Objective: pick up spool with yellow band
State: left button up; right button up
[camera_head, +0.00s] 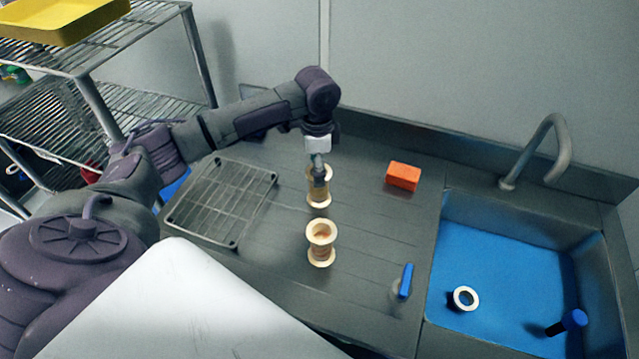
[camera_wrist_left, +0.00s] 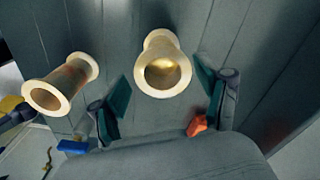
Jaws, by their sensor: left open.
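Two pale, flanged spools stand upright on the grey counter. The far spool (camera_head: 319,197) is right below my left gripper (camera_head: 318,174), which partly covers it. The near spool (camera_head: 321,243) stands closer to me, clear of the gripper. In the left wrist view, one spool (camera_wrist_left: 163,68) appears between the two open, green-padded fingers of my left gripper (camera_wrist_left: 162,82), with a yellowish tone showing inside. The other spool (camera_wrist_left: 62,84), with a brownish middle, is left of the fingers. I cannot clearly tell the band colours. My right gripper is not in view.
An orange block (camera_head: 403,176) and a small blue-topped item (camera_head: 405,281) are on the counter right of the spools. A wire rack (camera_head: 222,201) lies left. The sink (camera_head: 490,240) at right holds a white ring (camera_head: 465,298) and a blue-ended item (camera_head: 573,320).

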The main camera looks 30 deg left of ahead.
pick_arm(q)
notch_tip(320, 180, down, 4)
jog(key=shift+w+d+f+p, duration=0.1)
jog(key=shift+w+f+p, duration=0.1)
jog(key=shift+p, duration=0.65)
jog(key=shift+f, duration=0.2)
jog(key=shift+c, duration=0.6)
jog(key=c, duration=1)
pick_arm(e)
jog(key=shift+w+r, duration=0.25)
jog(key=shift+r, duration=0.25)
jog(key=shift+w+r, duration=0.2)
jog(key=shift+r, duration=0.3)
pick_arm(q)
jog(key=shift+c, duration=0.2)
